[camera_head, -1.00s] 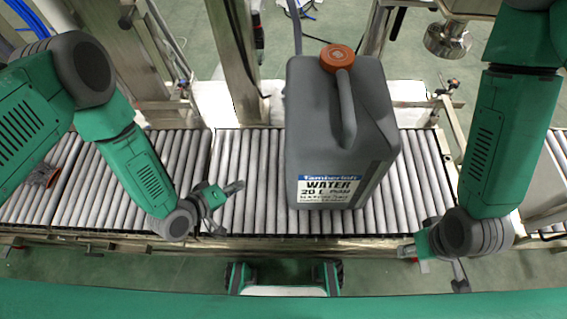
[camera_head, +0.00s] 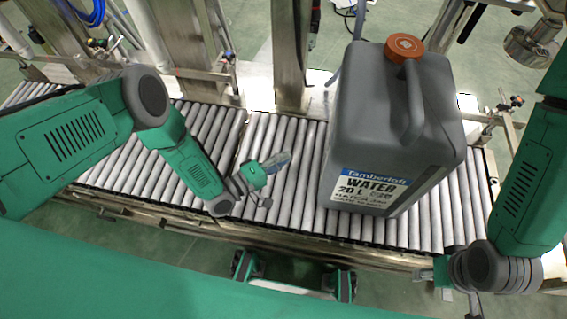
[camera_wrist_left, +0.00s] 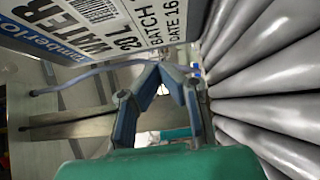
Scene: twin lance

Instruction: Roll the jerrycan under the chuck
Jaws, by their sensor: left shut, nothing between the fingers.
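The large grey jerrycan (camera_head: 375,125) with an orange cap (camera_head: 405,46) stands upright on the roller conveyor (camera_head: 285,205), its white and blue label facing me. The chuck (camera_head: 530,44), a round metal head, hangs at the upper right, right of the jerrycan. My left gripper (camera_head: 277,168) is shut and empty, left of the jerrycan with a gap between. In the left wrist view its fingers (camera_wrist_left: 162,75) meet at the tips, and the label of the jerrycan (camera_wrist_left: 95,30) fills the upper left. My right gripper (camera_head: 455,285) is low at the right by the conveyor's front edge; its jaws are unclear.
Metal posts (camera_head: 291,55) and a side rail stand behind the rollers. A sensor bracket (camera_head: 510,105) sits at the back right, near the jerrycan. The rollers left of my left gripper are clear.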

